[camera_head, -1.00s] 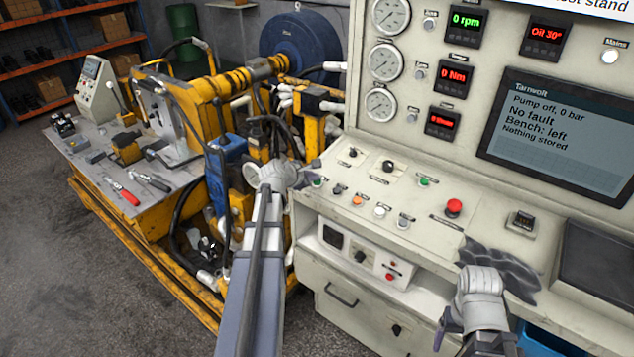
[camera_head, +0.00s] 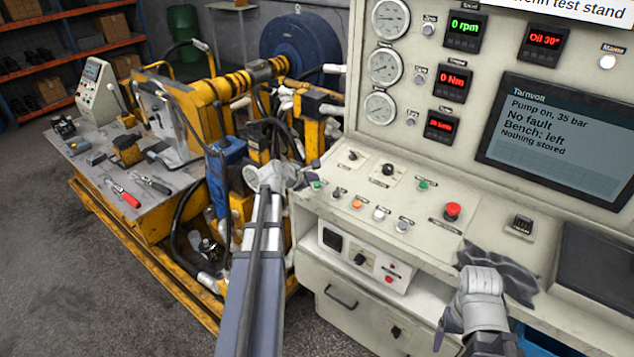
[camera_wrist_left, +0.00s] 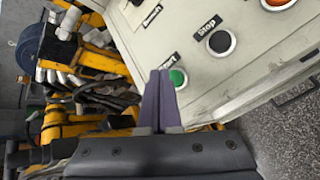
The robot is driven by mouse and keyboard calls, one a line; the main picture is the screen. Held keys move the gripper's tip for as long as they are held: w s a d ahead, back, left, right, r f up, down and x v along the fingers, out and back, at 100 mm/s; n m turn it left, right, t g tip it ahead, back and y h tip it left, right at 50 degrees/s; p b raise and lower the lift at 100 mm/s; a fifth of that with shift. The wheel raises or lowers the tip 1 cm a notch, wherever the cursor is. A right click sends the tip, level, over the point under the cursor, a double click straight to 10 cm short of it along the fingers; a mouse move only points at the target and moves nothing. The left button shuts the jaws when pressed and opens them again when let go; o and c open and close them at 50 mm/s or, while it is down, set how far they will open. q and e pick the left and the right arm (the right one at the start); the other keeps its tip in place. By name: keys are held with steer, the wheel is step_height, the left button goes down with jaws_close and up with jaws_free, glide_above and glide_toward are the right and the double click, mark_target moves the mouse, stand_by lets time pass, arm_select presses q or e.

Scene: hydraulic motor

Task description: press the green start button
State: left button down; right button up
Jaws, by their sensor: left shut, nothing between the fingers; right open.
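The green start button (camera_wrist_left: 178,77) is at the console's left edge in the left wrist view, beside a partly covered label ending in "tart". The same green button shows in the head view (camera_head: 317,184). My left gripper (camera_wrist_left: 160,76) is shut and empty; its fingertips appear right beside the button and overlap the label. I cannot tell whether they touch it. In the head view my left gripper (camera_head: 303,176) is at the console's left edge. My right gripper (camera_head: 480,305) is open over the console's front edge, its fingers mostly hidden. The screen (camera_head: 560,135) reads "Pump on, 35 bar".
A black button (camera_wrist_left: 220,41) labelled Stop is beside the start button. Another green button (camera_head: 423,184) and a red mushroom button (camera_head: 452,211) are farther right. A dark cloth-like item (camera_head: 510,272) lies near my right gripper. A yellow machine (camera_head: 200,105) stands left.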

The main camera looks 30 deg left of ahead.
stand_by(0.3)
arm_select(q)
steer(key=r+p, duration=0.4)
steer(key=r, duration=0.1)
steer(key=shift+s+p, duration=0.4)
stand_by(0.5)
